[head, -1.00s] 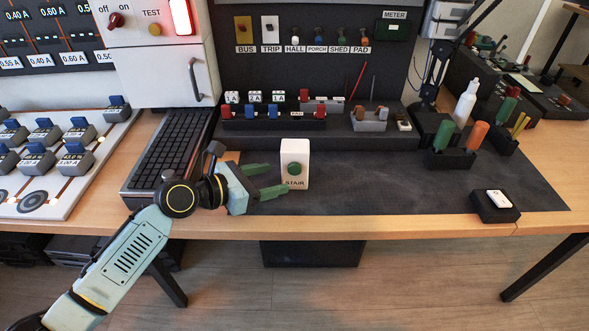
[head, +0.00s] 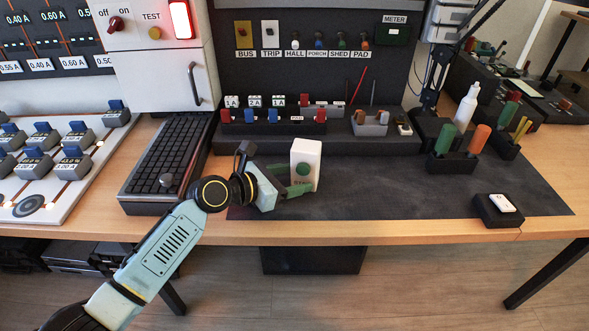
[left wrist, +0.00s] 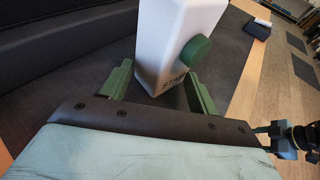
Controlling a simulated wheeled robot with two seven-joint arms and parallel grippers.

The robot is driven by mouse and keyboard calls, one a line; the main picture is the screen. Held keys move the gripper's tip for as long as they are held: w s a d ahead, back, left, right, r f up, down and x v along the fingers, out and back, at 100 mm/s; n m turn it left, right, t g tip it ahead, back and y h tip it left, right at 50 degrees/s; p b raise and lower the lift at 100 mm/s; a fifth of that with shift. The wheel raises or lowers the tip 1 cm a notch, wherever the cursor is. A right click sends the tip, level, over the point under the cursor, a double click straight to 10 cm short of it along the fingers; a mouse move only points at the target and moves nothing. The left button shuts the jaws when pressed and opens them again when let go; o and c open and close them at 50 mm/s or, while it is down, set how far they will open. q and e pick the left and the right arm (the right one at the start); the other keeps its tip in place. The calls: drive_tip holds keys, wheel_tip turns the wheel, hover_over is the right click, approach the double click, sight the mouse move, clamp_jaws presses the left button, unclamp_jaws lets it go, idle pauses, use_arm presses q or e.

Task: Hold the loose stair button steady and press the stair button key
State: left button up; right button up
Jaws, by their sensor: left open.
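The stair button is a white box (head: 306,152) with a round green key (head: 303,169) and a STAIR label. It stands on the dark mat and looks slightly tilted or turned in the head view. My left gripper (head: 298,182) reaches it from the left, low down, with the fingers apart. In the left wrist view the box (left wrist: 163,35) is at and just beyond the fingertips of the gripper (left wrist: 157,82), and the green key (left wrist: 196,52) faces right. Contact is unclear. At the right edge of that view, what seems to be my right gripper (left wrist: 272,138) shows, small and partly cut off.
A black keyboard-like panel (head: 165,160) lies left of my left gripper. A row of blocks (head: 270,115) stands behind the box. A black block with a white top (head: 497,210) sits at the right. The mat (head: 400,185) between is clear.

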use_arm(q)
clamp_jaws()
drive_tip(key=shift+o, duration=1.4)
unclamp_jaws()
